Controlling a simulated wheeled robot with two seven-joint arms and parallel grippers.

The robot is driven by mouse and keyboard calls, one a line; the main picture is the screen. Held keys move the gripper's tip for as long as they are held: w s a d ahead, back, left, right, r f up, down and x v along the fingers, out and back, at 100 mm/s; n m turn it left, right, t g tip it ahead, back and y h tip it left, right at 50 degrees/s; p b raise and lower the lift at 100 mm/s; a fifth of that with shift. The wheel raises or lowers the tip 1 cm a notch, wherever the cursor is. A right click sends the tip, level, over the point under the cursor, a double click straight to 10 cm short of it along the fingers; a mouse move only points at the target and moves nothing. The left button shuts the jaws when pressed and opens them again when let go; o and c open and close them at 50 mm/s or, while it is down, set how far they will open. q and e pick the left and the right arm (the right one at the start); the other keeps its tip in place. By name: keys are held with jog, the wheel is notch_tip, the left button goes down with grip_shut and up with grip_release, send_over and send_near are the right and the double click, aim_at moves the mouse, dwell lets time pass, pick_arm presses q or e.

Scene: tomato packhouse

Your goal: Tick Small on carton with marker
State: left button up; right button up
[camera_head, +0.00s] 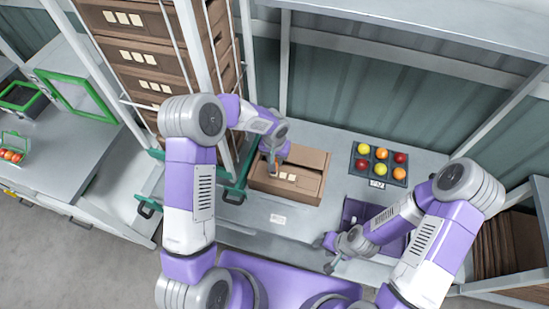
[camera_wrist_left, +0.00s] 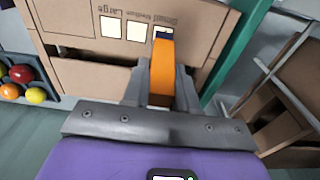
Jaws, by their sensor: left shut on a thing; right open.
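The brown cardboard carton (camera_head: 308,184) stands on the bench in the head view. In the left wrist view the carton (camera_wrist_left: 75,20) shows a row of three white boxes with upside-down words for Small, Medium and Large. My left gripper (camera_head: 273,160) is shut on an orange marker, seen clearly as the marker (camera_wrist_left: 161,75) in the left wrist view. Its dark blue end lies over the white box by the word Small; I cannot tell whether it touches. Any mark there is hidden. My right gripper (camera_head: 331,254) is open and empty, low over the bench front.
A dark tray (camera_head: 356,178) of red, yellow and orange tomatoes sits right of the carton. A rack of stacked cartons (camera_head: 150,62) stands at the left. Flat cardboard (camera_head: 497,245) fills a shelf at the right. Bare bench lies between carton and tray.

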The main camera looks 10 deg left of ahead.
pick_arm(q)
jog(key=shift+r+p, duration=1.65)
jog(key=shift+r, duration=1.4)
jog(key=shift+f, duration=0.1)
